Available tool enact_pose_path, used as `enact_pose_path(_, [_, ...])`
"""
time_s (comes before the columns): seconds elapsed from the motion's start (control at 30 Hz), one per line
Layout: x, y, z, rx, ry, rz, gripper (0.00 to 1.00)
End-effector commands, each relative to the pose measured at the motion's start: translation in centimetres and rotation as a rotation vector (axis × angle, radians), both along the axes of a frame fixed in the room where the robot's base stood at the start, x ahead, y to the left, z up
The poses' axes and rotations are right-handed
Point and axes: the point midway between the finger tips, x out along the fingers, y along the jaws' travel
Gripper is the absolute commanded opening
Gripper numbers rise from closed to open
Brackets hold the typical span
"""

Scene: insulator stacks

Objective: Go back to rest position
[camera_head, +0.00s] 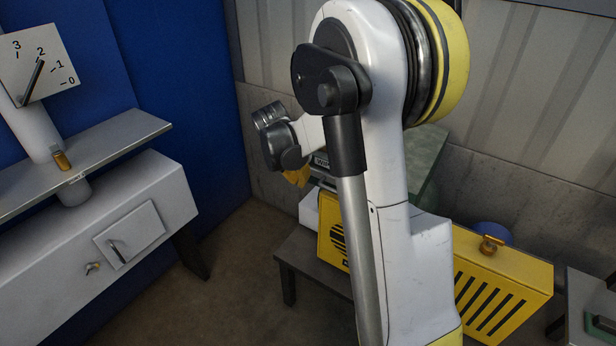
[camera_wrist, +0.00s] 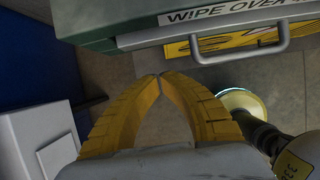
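My gripper (camera_wrist: 159,76) shows in the wrist view with its two yellow fingers meeting at the tips. Only floor shows in the gap between the fingers, so it holds nothing. In the head view my white arm stands upright in the middle of the picture. A small yellow part of my gripper (camera_head: 297,176) shows to the left of the arm, and the rest is hidden behind it. In the wrist view the fingertips are just below a grey-green case (camera_wrist: 95,22) with a metal handle (camera_wrist: 240,50) and a "WIPE OVER" label (camera_wrist: 215,14). I see no contact.
A white cabinet (camera_head: 170,190) with a metal shelf (camera_head: 110,150) and a numbered dial (camera_head: 40,65) stands at left. A dark low table (camera_head: 300,262) is behind my arm. A yellow slotted box (camera_head: 505,285) is at right. Bare floor (camera_head: 235,275) lies between cabinet and table.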

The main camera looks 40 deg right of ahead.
Motion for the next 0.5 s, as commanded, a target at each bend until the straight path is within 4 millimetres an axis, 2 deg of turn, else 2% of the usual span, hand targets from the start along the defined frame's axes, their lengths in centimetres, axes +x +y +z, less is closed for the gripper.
enact_pose_path(0.03, [-0.2, 0.5, 1.5, 0.0, -0.001, 0.001, 0.0])
enact_pose_path(0.2, [-0.7, 1.9, 5.5, 0.0, -0.001, 0.001, 0.0])
enact_pose_path(0.33, [-1.0, 2.8, 7.7, 0.0, -0.001, 0.001, 0.0])
enact_pose_path(0.5, [-1.2, 3.3, 9.1, 0.0, -0.001, 0.0, 0.0])
